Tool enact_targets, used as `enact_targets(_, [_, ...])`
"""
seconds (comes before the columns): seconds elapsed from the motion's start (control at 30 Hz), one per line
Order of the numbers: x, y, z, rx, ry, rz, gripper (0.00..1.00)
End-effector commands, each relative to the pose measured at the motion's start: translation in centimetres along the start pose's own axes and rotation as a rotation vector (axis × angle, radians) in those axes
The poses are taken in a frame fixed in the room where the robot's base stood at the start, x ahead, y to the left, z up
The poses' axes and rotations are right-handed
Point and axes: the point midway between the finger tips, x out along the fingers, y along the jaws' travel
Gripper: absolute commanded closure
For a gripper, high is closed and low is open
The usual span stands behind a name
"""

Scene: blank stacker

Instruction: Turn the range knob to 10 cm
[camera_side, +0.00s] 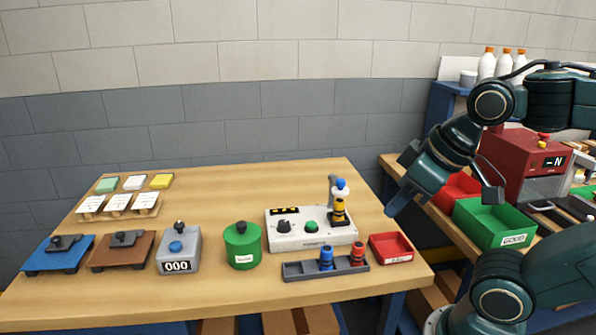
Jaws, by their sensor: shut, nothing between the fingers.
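The range knob (284,227) is a small dark knob on top of a pale grey tester box (325,237), left of a green button (311,227). Its pointer setting and the scale marks are too small to read. A dark display with yellow characters (284,211) sits behind the knob. A post at the box's right end bears a yellow-and-black piece (340,208) with a blue top. My gripper (391,211) is shut and empty, to the right of the tester box and apart from the knob, near the table's right edge.
A rack (296,272) with blue and red pieces stands before the box, beside a red tray (373,252). A green canister (242,259) and a counter reading 000 (177,267) stand left. A green bin (482,231) and red machine (526,170) are on the right bench.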

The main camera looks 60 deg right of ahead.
Motion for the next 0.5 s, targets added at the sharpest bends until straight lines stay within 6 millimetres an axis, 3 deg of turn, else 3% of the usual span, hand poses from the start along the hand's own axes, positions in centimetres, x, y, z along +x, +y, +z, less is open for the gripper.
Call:
enact_targets(0.07, [0.0,0.0,0.0,0.0,0.0,0.0,1.0])
enact_targets(0.33, [0.0,0.1,-0.8,0.041,-0.013,0.002,0.49])
enact_targets(0.5, [0.0,0.3,-2.8,0.15,-0.047,0.01,0.49])
